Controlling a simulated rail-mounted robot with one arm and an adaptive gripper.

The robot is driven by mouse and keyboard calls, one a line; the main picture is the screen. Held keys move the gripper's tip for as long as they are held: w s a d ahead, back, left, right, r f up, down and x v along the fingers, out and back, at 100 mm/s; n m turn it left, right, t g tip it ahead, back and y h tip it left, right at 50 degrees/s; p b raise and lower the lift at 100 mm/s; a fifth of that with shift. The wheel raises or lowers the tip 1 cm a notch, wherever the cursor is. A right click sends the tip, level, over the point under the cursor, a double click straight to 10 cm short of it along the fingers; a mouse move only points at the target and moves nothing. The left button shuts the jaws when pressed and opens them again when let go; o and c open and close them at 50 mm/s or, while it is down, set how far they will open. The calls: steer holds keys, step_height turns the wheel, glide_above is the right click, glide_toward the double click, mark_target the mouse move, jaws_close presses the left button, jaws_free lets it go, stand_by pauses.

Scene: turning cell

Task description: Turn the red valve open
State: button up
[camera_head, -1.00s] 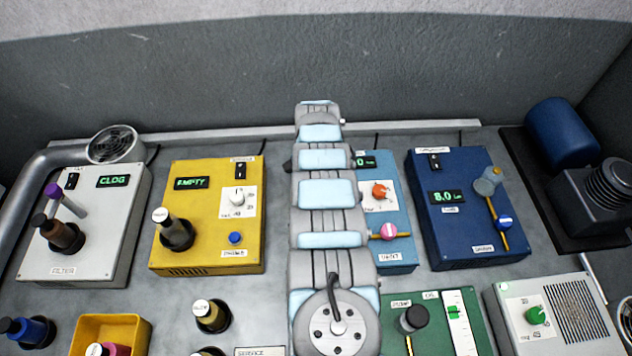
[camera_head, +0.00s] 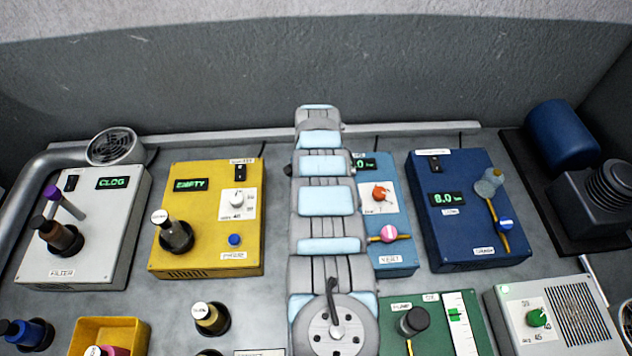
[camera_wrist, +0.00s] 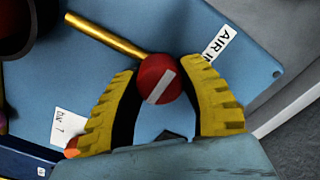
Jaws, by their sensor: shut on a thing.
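The red valve (camera_wrist: 160,78) is a round red knob with a white stripe, seen in the wrist view at the end of a brass pipe (camera_wrist: 105,36). Its stripe lies roughly crosswise to the pipe. It sits on a light blue panel (camera_wrist: 250,75) beside a partly covered label starting "AIR" (camera_wrist: 216,46). My gripper (camera_wrist: 164,72) has its yellow ribbed fingers on both sides of the knob, shut on it. In the head view my arm hides the valve and the gripper; the right part of the light blue panel (camera_head: 399,256) shows.
On the light blue panel are an orange knob (camera_head: 381,192) and a pink valve (camera_head: 389,233). A dark blue box (camera_head: 456,169) stands to the right and a yellow box (camera_head: 200,257) to the left. A green box (camera_head: 393,327) is in front. The bench is crowded.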

steer(key=n, duration=0.4)
steer(key=shift+n, duration=0.3)
steer(key=n, duration=0.4)
steer(key=shift+n, duration=0.3)
steer(key=n+b, duration=0.1)
steer(key=n, duration=0.3)
steer(key=shift+f, duration=0.1)
steer(key=shift+n+b, duration=0.3)
steer(key=shift+n, duration=1.9)
steer(key=o, duration=1.2)
